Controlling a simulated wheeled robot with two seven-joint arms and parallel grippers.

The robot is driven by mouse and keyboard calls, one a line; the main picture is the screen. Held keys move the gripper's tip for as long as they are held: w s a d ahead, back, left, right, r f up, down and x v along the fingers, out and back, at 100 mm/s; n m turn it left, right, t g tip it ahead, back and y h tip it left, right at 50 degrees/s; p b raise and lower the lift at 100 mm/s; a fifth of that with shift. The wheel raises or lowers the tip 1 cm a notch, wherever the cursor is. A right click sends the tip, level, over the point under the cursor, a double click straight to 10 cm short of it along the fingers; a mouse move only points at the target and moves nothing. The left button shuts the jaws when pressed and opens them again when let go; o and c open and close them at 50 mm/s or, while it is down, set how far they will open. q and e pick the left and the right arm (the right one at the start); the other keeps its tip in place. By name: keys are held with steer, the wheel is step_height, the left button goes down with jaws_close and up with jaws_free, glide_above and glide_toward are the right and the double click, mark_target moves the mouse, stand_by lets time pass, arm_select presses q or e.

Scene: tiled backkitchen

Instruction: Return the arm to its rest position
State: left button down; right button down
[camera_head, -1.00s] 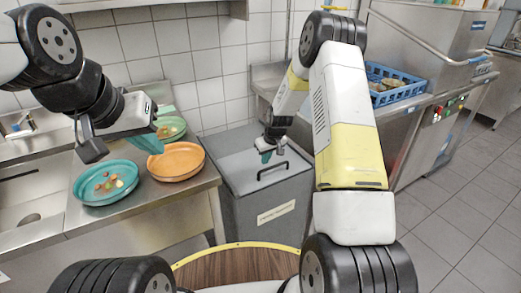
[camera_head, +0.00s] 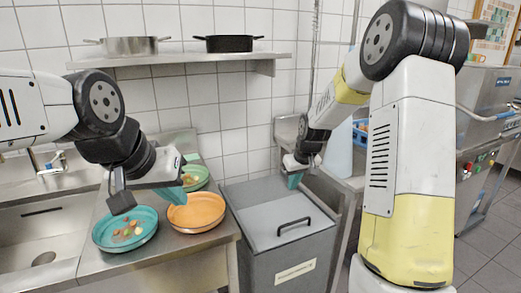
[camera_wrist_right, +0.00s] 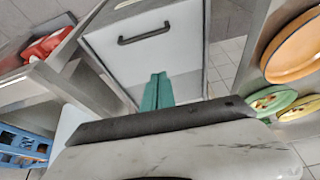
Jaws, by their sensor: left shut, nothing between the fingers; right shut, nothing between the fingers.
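My right gripper (camera_head: 293,180) is above the back of the grey bin (camera_head: 285,268), apart from the lid's black handle (camera_head: 294,226). In the right wrist view its teal fingers (camera_wrist_right: 157,92) are together with nothing between them, and the bin handle (camera_wrist_right: 144,34) lies beyond them. My left gripper (camera_head: 171,194) is shut and empty, in front of the far green plate (camera_head: 204,182) and beside the orange plate (camera_head: 197,212). A teal plate (camera_head: 101,236) with small food bits sits on the steel counter at the left.
A sink (camera_head: 35,235) is at the far left. A wall shelf (camera_head: 180,60) carries a steel pot (camera_head: 130,46) and a black pan (camera_head: 229,44). A blue rack (camera_head: 360,133) shows partly behind my right arm. The right wrist view shows a red object (camera_wrist_right: 45,45) at its left.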

steer(key=s+r+m+t, duration=0.1)
steer(key=s+r, duration=1.2)
steer(key=s+r+m, duration=0.1)
steer(key=s+r, duration=0.1)
steer(key=s, duration=0.7)
steer(key=s+r+m+t, duration=0.1)
steer(key=s+r, duration=0.1)
steer(key=s, duration=0.6)
steer(key=shift+s+y, duration=0.3)
steer(key=shift+s, duration=0.05)
steer(key=shift+w, duration=0.1)
